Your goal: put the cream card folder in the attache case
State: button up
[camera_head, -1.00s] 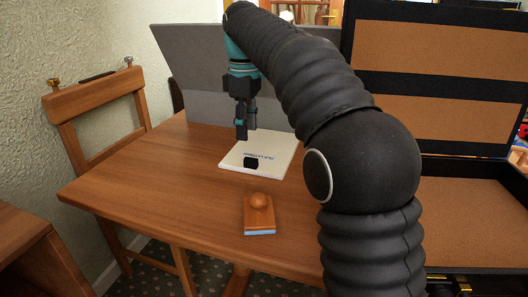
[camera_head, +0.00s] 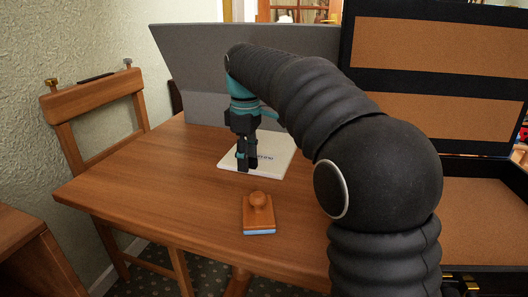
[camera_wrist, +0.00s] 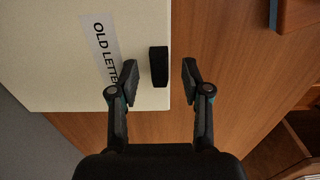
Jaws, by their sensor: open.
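The cream card folder (camera_head: 280,157) lies flat on the wooden table, and its label reading "OLD LETTE…" shows in the wrist view (camera_wrist: 70,60). A black tab (camera_wrist: 158,67) sits at the folder's edge. My gripper (camera_head: 244,168) is low over the folder's near edge. In the wrist view my gripper (camera_wrist: 158,82) is open, one finger on each side of the tab, with gaps showing. I cannot tell its exact height above the table. The attache case (camera_head: 480,215) stands open at the right, its cork-brown lid (camera_head: 437,65) upright, partly hidden behind my arm.
A wooden block with a round knob (camera_head: 258,212) lies on the table (camera_head: 160,185) in front of the folder. A grey panel (camera_head: 190,75) stands behind the folder. A wooden chair (camera_head: 95,95) is at the left. The table's left part is clear.

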grip_shut()
jog(key=shift+r, duration=0.2)
